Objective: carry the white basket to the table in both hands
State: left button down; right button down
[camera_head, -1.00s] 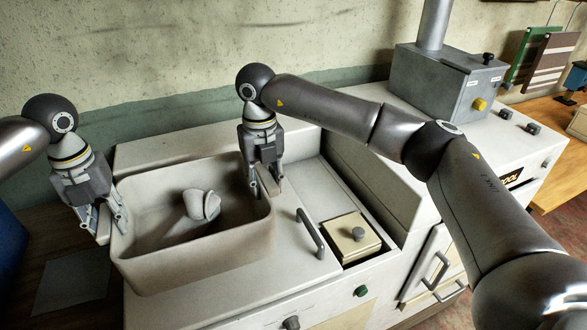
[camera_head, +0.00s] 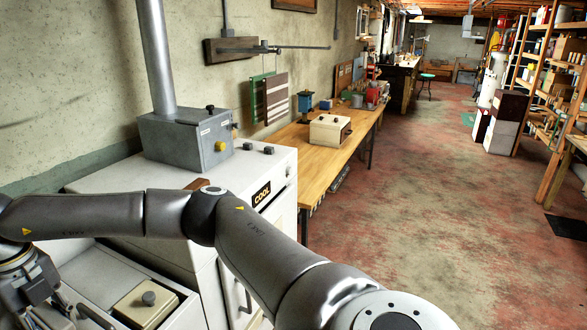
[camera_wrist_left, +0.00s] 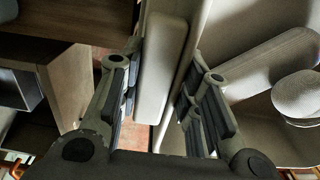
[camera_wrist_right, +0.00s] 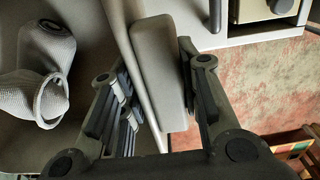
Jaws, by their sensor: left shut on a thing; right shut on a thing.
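The white basket (camera_wrist_left: 165,65) shows in both wrist views, with its rim running between the fingers of each gripper. My left gripper (camera_wrist_left: 162,92) is shut on one side of the rim. My right gripper (camera_wrist_right: 162,88) is shut on the other side, and also shows at the lower left of the head view (camera_head: 35,305). A pale, rounded, textured thing (camera_wrist_right: 40,85) lies inside the basket. The basket's base is hidden, so I cannot tell whether it is raised. The wooden table (camera_head: 272,150) runs along the wall beyond the white unit in the head view.
A cream box (camera_head: 330,130) stands on the table, with a blue-topped device (camera_head: 305,102) behind it. The white unit (camera_head: 240,170) bears a grey metal box (camera_head: 186,140) with a flue. The red floor (camera_head: 430,200) is open on the right. Shelves (camera_head: 555,90) stand at the far right.

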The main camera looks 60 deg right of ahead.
aim_at(300, 171)
jog(key=k+z, duration=0.2)
jog(key=k, duration=0.2)
jog(key=k+l+z, duration=0.15)
jog(key=k, duration=0.2)
jog(key=z, duration=2.35)
jog(key=i+j+z, duration=0.35)
jog(key=i+j, duration=1.25)
jog(key=i, duration=0.25)
jog(key=i+j, duration=0.1)
jog(key=i, duration=1.95)
jog(key=i+u, duration=0.3)
jog(key=i, duration=0.6)
jog(key=l, duration=0.05)
